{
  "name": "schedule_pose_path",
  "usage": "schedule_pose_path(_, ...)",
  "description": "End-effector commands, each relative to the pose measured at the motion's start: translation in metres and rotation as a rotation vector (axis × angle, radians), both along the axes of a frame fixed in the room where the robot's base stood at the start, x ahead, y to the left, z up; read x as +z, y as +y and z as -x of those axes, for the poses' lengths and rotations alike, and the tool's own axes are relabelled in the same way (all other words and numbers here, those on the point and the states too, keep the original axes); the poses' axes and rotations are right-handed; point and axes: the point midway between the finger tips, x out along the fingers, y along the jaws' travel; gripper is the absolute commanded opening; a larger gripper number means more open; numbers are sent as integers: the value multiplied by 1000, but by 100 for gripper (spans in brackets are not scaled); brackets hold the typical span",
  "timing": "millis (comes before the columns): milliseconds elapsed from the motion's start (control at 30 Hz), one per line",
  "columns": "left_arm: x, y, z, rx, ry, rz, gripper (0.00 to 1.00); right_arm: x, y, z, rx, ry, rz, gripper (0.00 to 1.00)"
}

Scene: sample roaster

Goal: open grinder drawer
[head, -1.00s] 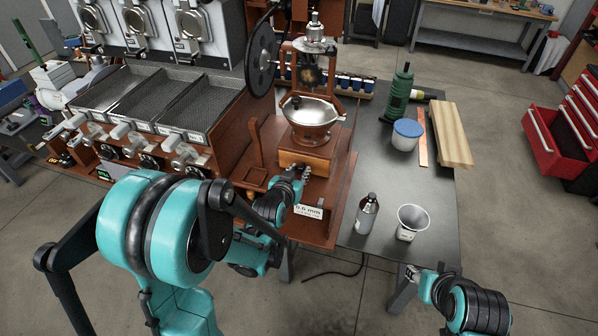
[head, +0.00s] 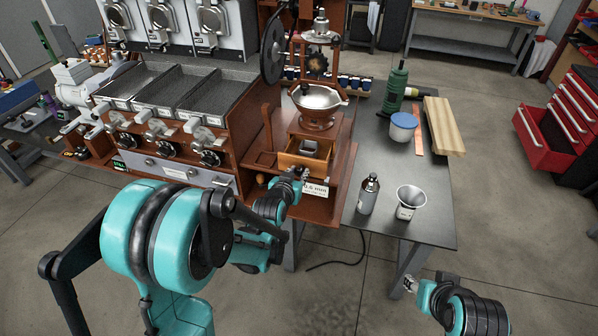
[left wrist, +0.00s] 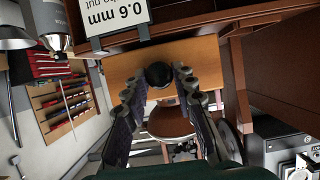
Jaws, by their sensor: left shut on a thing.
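The grinder (head: 317,100), with a silver hopper and black wheel, stands on a brown wooden base. Its wooden drawer (head: 291,160) is pulled out toward me, and its open top shows a grey insert. My left gripper (head: 298,177) is at the drawer's front. In the left wrist view its fingers (left wrist: 159,82) are shut on the dark round drawer knob (left wrist: 158,74), with the plain drawer front (left wrist: 203,62) behind it. My right gripper (head: 410,284) is low at the right, away from the grinder; its finger opening is too small to tell.
A "0.6 mm" card (head: 316,189) stands just right of my left gripper. The roaster with trays (head: 210,98) is left of the grinder.

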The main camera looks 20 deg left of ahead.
Motion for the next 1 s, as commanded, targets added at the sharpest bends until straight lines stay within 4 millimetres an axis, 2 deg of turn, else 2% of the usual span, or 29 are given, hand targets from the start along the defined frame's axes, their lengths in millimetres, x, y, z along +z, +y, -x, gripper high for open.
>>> schedule_pose_path(167,1,1,19,0,-3,1,0,-1,0,0,0,0,0,40)
schedule_pose_path(433,1,1,20,0,-3,1,0,-1,0,0,0,0,0,40)
schedule_pose_path(467,1,1,20,0,-3,1,29,-1,0,0,0,0,0,40)
schedule_pose_path(533,1,1,20,0,-3,1,47,-1,0,0,0,0,0,40)
schedule_pose_path(867,1,1,21,0,-2,0,47,-1,0,0,0,0,0,40)
schedule_pose_path(1000,6,1,31,1,-2,0,47,-1,0,0,0,0,0,40)
